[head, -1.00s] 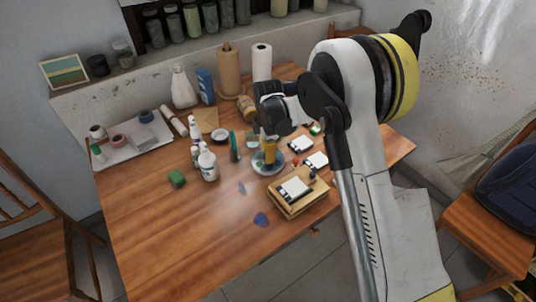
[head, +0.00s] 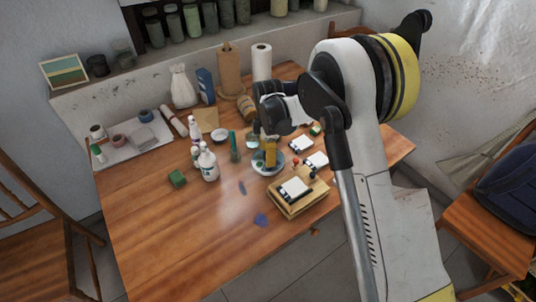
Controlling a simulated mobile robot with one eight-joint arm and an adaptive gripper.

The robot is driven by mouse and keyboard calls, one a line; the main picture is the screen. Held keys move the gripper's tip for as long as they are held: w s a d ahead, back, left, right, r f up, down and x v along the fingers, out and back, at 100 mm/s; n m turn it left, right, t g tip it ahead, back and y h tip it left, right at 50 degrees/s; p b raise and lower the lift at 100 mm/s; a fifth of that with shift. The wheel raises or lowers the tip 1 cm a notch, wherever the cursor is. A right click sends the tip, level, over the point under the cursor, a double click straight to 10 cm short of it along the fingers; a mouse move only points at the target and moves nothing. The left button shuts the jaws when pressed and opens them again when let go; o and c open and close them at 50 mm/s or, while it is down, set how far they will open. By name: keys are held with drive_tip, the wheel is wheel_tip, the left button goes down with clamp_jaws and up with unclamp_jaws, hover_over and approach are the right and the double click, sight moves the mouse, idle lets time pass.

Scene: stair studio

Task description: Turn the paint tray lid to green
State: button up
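The round paint tray (head: 259,168) sits on the wooden table near its middle, a grey-blue disc with a green patch showing on its left side. My gripper (head: 268,154) points down over it from the dark wrist. An orange-yellow part shows at its lower end, at or just above the tray. The gripper hides much of the tray's far side and middle. I cannot tell whether the fingers touch the lid, whether they are open or shut, or which colour the lid is set to.
The table's front left is mostly clear.

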wheel_tip(320, 180, up, 12)
idle(0.4)
